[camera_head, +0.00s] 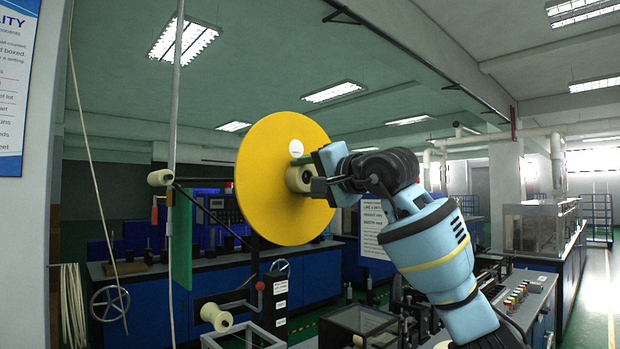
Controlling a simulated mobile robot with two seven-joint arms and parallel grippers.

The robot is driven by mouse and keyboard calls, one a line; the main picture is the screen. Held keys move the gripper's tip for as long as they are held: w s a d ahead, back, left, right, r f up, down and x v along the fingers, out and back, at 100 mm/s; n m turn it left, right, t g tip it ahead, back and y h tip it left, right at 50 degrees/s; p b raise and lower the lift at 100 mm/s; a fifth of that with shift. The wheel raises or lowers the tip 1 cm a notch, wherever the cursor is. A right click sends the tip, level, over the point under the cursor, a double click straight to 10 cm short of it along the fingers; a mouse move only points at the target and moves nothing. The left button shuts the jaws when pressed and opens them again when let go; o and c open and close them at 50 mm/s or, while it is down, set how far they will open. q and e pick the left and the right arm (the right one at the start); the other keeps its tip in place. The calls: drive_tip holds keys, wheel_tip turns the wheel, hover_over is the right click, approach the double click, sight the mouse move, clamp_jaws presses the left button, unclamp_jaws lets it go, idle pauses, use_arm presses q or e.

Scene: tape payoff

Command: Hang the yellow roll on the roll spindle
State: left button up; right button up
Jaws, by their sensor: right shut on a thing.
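The yellow roll (270,190) is a large upright disc with a white round label and a cream hub at its centre. My right gripper (303,180) is shut on the hub from the right side and covers part of it. The disc is raised in front of the machine frame. The roll spindle cannot be made out; the area behind the disc is hidden. I cannot tell whether the roll touches or sits on the spindle. My left gripper is not in view.
A dark bar with a cream roller (160,177) runs behind the disc from the left. A green plate (181,235) and a thin upright pole (176,90) stand left of it. A lower cream roller (216,317) sticks out below. A control panel (515,297) is at the right.

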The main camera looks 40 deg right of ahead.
drive_tip(key=shift+w+a+r, duration=0.1)
drive_tip(key=shift+w+a, duration=0.1)
drive_tip(key=shift+w, duration=1.6)
drive_tip(key=shift+f, duration=0.25)
idle(0.4)
drive_tip(key=o, duration=1.4)
drive_tip(key=shift+f, duration=0.15)
drive_tip(key=shift+s+d+b, duration=0.15)
drive_tip(key=shift+s+d, duration=0.05)
drive_tip(key=shift+s, duration=1.8)
drive_tip(key=shift+s+d+b, duration=0.15)
drive_tip(key=shift+s, duration=1.8)
drive_tip(key=shift+w+a, duration=0.1)
